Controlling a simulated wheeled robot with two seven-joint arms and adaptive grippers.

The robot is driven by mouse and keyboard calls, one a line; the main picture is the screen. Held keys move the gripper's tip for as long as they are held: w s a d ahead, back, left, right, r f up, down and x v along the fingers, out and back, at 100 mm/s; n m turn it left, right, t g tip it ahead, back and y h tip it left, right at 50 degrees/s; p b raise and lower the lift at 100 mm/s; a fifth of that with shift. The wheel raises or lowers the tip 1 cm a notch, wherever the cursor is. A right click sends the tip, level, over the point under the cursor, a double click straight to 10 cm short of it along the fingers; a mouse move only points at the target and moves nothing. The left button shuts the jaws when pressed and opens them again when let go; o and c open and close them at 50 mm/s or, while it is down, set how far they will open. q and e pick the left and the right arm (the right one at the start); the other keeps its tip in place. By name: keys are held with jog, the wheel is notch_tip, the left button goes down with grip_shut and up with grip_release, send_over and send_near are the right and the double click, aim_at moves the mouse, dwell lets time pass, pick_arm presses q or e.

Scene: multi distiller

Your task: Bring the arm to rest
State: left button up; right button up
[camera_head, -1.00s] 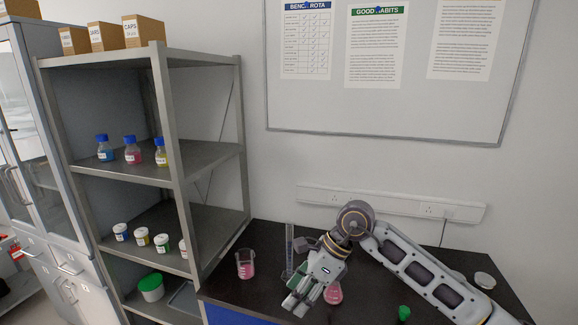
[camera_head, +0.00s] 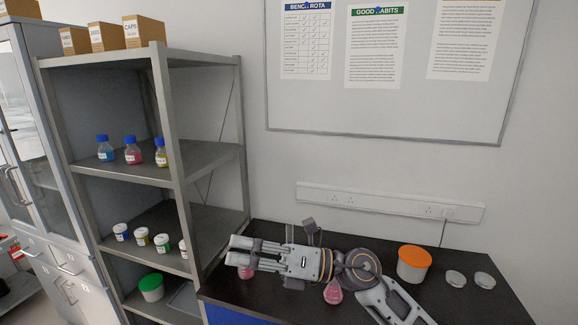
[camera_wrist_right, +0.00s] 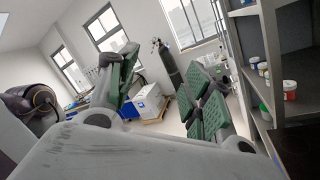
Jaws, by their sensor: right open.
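My right gripper (camera_head: 232,251) is open, with nothing between its fingers. It lies level above the black bench, pointing left towards the shelf rack. It also shows in the right wrist view (camera_wrist_right: 162,92), with its green-padded fingers spread apart. My right arm comes in from the lower right, low over the bench. A beaker with pink liquid (camera_head: 245,273) is mostly hidden by the gripper fingers. A flask of pink liquid (camera_head: 333,293) shows just below the gripper's wrist. My left gripper does not show.
An orange-lidded tub (camera_head: 414,262) and two clear dishes (camera_head: 456,278) stand right of my arm on the bench (camera_head: 480,306). A measuring cylinder (camera_head: 290,233) is partly hidden behind the gripper. A metal shelf rack (camera_head: 176,175) with bottles and jars stands left.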

jog(key=w+d+r+m+t+h, duration=0.2)
jog(key=w+d+m+t, duration=0.3)
jog(key=m+t, duration=0.45)
jog(key=w+d+r+m+t+h, duration=0.1)
jog(key=w+d+m+t+h, duration=0.15)
jog(key=d+m+t, duration=0.65)
jog(key=w+d+f+m+g+h, duration=0.1)
jog(key=d+f+m+g+h, duration=0.1)
jog(key=d+f+m+h, duration=0.55)
jog(key=w+d+f+m+g+h, duration=0.15)
jog(key=d+f+m+h, duration=0.35)
jog(key=f+m+h, duration=0.55)
jog(key=s+d+f+m+g+y, duration=0.1)
jog(key=s+d+f+m+g, duration=0.15)
jog(key=s+f+g, duration=0.65)
jog(key=s+d+f+m+g+y, duration=0.2)
jog(key=s+f+m+g, duration=0.15)
jog(key=s+f, duration=1.05)
notch_tip(320, 180, down, 32)
jog(key=s+g, duration=0.1)
jog(key=s, duration=0.2)
jog(key=s+d+f, duration=0.2)
jog(key=s+f, duration=0.8)
jog(key=s, duration=0.1)
jog(key=s+d+f+g, duration=0.1)
jog(key=s+d+f, duration=0.1)
jog(key=s+f, duration=0.8)
jog(key=shift+s+h, duration=0.35)
jog(key=shift+s, duration=0.25)
